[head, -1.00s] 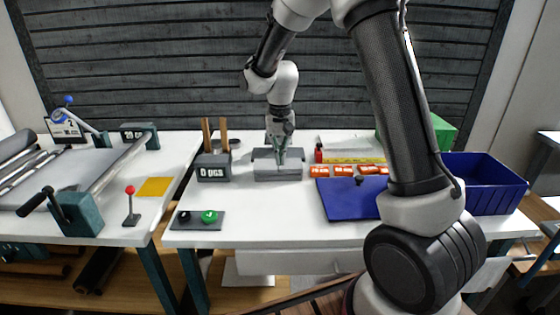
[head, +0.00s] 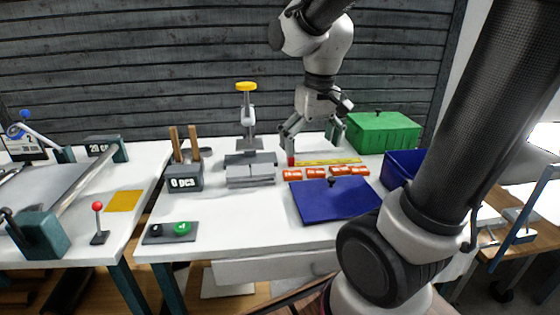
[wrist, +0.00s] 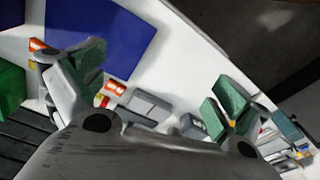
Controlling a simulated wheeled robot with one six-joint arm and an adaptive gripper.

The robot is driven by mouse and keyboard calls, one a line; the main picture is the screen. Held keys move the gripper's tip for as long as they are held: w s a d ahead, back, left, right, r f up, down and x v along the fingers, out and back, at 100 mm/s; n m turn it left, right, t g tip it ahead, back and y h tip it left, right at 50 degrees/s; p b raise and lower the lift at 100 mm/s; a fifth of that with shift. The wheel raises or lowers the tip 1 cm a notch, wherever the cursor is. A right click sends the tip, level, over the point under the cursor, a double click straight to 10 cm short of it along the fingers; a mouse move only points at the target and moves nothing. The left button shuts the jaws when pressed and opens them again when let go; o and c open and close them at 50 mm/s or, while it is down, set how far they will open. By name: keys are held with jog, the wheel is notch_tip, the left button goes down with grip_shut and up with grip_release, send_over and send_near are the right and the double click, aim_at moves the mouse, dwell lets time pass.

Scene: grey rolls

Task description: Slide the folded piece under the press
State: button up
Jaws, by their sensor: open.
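A press with a yellow knob (head: 247,87) on an upright post stands at the back of the white table. A grey block with a groove-like top (head: 250,172) sits just in front of it. I cannot make out a folded piece for certain in either view. My gripper (head: 312,145) is open and empty, right of the press, above the back of the table near the orange pieces (head: 325,173). In the wrist view its two green-padded fingers (wrist: 150,100) are spread wide, with table items showing between them.
A blue panel with a black knob (head: 330,203) lies in front of the orange pieces. A yellow ruler (head: 330,162), a green box (head: 383,133) and a blue bin (head: 400,168) are at right. A counter box (head: 185,180) stands at left.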

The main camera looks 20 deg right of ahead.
jog(key=s+d+r+m+t, duration=0.1)
jog(key=s+d+r, duration=0.15)
jog(key=s, duration=0.35)
jog(key=w+a+f+m+g+y, duration=0.1)
jog(key=w+f+m+y, duration=0.15)
jog(key=w+m, duration=0.45)
jog(key=w+a+f+m+g+y, duration=0.1)
jog(key=w+a+f+m+y, duration=0.2)
jog(key=w, duration=0.7)
jog(key=m+t+y, duration=0.4)
jog(key=m+y, duration=0.3)
jog(key=m, duration=0.4)
send_near(260, 169)
jog(key=shift+x, duration=0.9)
jog(key=shift+w, duration=0.15)
jog(key=shift+n, duration=0.3)
jog(key=shift+x, duration=3.85)
